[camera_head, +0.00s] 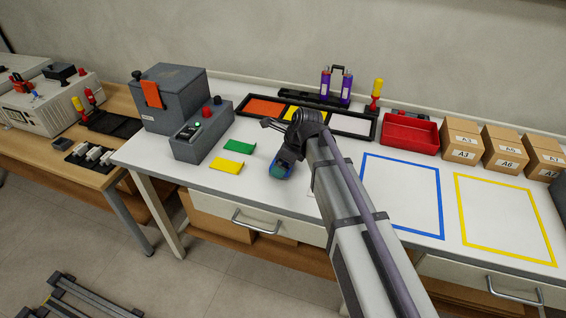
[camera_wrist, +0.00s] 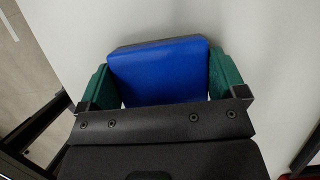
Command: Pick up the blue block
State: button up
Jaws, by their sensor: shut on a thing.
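The blue block (camera_wrist: 160,72) fills the space between the green finger pads of my gripper (camera_wrist: 162,85) in the wrist view. Both pads touch its sides, so the gripper is shut on it. In the head view my gripper (camera_head: 281,170) is over the white table, right of the green and yellow plates. Only a small bit of blue shows there, and my arm hides part of the area. I cannot tell from these views whether the block touches the table.
A green plate (camera_head: 240,147) and a yellow plate (camera_head: 226,165) lie left of my gripper. A grey control box (camera_head: 203,130) stands beyond them. A black-framed tray (camera_head: 350,123) is behind my gripper. The blue-outlined area (camera_head: 405,190) at the right is clear.

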notch_tip(320, 180, up, 10)
jog(key=p, duration=0.9)
jog(key=shift+f, duration=0.15)
